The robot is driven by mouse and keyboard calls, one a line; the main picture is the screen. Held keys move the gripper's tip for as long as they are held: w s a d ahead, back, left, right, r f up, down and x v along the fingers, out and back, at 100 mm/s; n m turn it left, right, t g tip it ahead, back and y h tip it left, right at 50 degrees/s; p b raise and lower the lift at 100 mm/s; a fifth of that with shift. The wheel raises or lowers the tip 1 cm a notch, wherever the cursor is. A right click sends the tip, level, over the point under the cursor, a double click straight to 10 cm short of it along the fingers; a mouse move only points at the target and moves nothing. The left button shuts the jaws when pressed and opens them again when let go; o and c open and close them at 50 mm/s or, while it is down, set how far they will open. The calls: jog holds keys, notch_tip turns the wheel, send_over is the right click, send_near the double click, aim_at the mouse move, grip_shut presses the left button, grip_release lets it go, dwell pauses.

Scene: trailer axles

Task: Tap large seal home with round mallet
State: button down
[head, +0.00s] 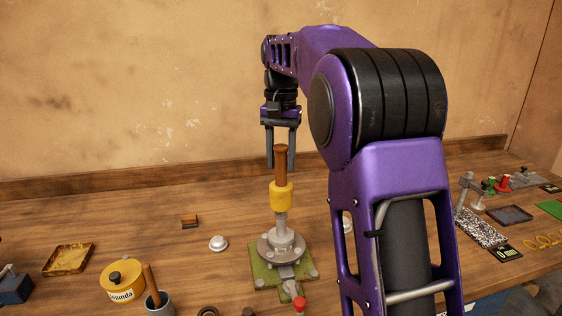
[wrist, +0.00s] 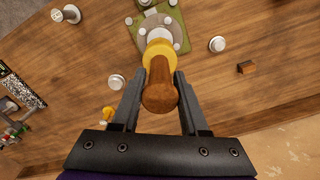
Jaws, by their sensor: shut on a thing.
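My gripper (head: 282,166) is shut on the brown wooden handle of the round mallet (head: 281,195). The mallet is upright with its yellow head down, above the grey hub (head: 284,246) on its green base plate. The head meets or nearly meets the top of the grey spindle; I cannot tell if they touch. In the wrist view the handle end (wrist: 159,98) lies between the fingers (wrist: 160,80), and the yellow head (wrist: 159,52) covers part of the hub. I cannot make out the large seal for certain; the mallet and hub parts may hide it.
A yellow tin (head: 122,284) and a grey cup (head: 159,303) with a wooden handle stand at front left. A white cap (head: 218,243) and a small brown block (head: 189,221) lie left of the hub. A tray (head: 69,260) is farther left. Tools and parts crowd the right end.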

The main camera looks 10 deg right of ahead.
jog(key=shift+r, duration=0.6)
